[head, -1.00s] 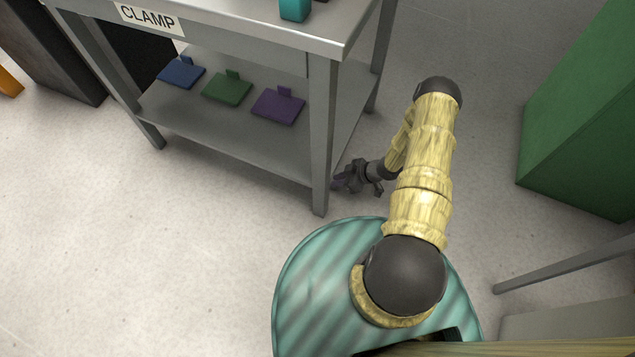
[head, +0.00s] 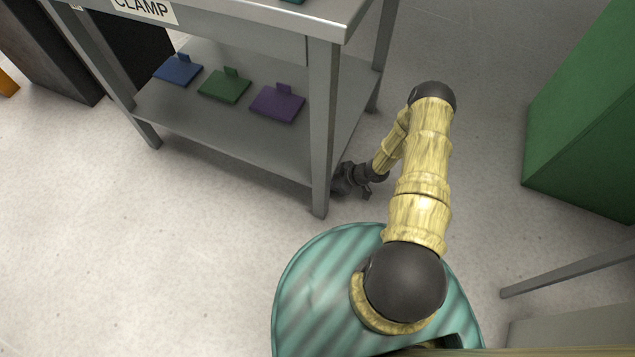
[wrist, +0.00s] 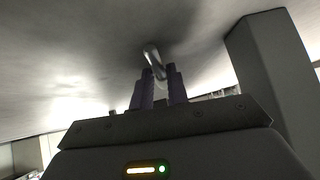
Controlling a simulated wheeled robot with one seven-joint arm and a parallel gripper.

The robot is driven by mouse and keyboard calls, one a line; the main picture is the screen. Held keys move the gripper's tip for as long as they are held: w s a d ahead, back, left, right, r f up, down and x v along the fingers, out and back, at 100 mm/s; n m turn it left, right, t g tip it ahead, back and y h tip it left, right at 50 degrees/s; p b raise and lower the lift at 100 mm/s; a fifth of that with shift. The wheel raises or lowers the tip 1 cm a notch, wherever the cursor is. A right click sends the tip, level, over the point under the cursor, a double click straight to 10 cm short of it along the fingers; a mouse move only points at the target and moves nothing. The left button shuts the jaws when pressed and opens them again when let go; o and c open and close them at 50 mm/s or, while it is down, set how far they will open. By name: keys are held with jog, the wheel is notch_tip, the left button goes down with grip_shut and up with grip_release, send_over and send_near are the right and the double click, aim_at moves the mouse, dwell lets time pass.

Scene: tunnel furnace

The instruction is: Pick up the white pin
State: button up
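A pale, shiny pin-like piece (wrist: 153,60) shows in the wrist view, just beyond the fingertips and nearer the left finger. It is small and its near end meets the fingertips in the picture; I cannot tell whether it touches them. My gripper (wrist: 160,72) has its two dark fingers a little apart, with a narrow gap between them. In the head view my gripper (head: 350,180) is low down beside the table's front right leg, partly hidden behind it. The pin cannot be made out in the head view.
The grey metal table (head: 220,128) with a CLAMP label has blue (head: 178,70), green (head: 224,86) and purple (head: 277,102) plates on its lower shelf. Its front right leg (head: 320,140) is close to my gripper. A green cabinet (head: 585,120) stands right. Floor at left is clear.

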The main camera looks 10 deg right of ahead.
grip_shut()
jog(key=shift+r, duration=0.1)
jog(key=shift+r+p, duration=0.85)
notch_tip(320, 180, up, 2)
jog(key=shift+r+p, duration=0.1)
jog(key=shift+p, duration=0.75)
jog(key=s+d+p, duration=0.1)
jog(key=s+d, duration=0.1)
jog(key=d, duration=0.3)
jog(key=s+d+p, duration=0.2)
jog(key=s+d, duration=0.1)
jog(key=d, duration=0.2)
jog(key=s+d+p, duration=0.1)
jog(key=s+d, duration=0.2)
jog(key=d, duration=0.3)
jog(key=shift+d+f+p, duration=0.1)
jog(key=shift+f+p, duration=0.2)
jog(key=shift+p, duration=0.1)
jog(key=shift+r, duration=0.1)
